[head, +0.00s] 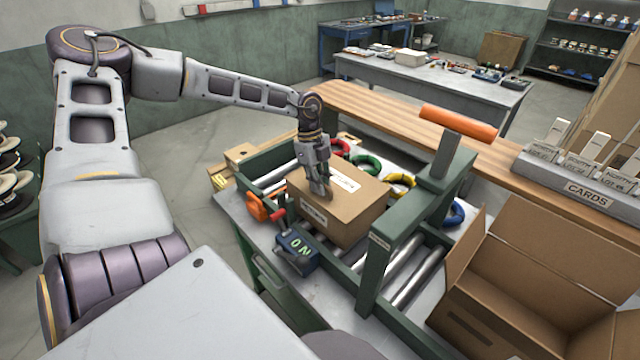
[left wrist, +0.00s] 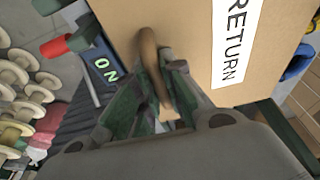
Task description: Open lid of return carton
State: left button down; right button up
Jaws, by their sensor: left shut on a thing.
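The return carton (head: 350,228) is a brown box on the roller frame, with white labels on its top and front; its lid looks closed. My left gripper (head: 321,190) comes down on the lid's near left part. In the left wrist view the carton (left wrist: 180,25) shows a large RETURN label (left wrist: 238,40). There my left gripper (left wrist: 155,105) is shut on a curved brown tab (left wrist: 149,55) at the carton's lid. The fingers partly hide the tab's lower end. My right gripper is in neither view.
A green post with an orange bar (head: 458,122) rises right of the carton. A blue ON box (head: 297,250) stands before it on the left. An open empty carton (head: 540,270) is at the right. Coloured spools (head: 366,164) lie behind. A wooden bench (head: 400,118) runs behind the rollers.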

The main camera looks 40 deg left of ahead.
pick_arm(q)
jog(key=shift+r, duration=0.2)
jog(key=shift+w+r, duration=0.2)
jog(key=shift+r, duration=0.35)
jog(key=shift+w+r, duration=0.2)
jog(key=shift+r, duration=0.45)
jog(key=shift+w+r, duration=0.15)
jog(key=shift+r, duration=0.1)
jog(key=shift+w+r, duration=0.25)
jog(key=shift+r, duration=0.25)
jog(key=shift+w+r, duration=0.2)
jog(key=shift+r, duration=0.25)
jog(key=shift+w+r, duration=0.2)
jog(key=shift+r, duration=0.05)
jog(key=shift+w+d+r, duration=0.15)
jog(key=shift+w+r, duration=0.5)
jog(key=shift+r, duration=0.25)
dwell(0.4)
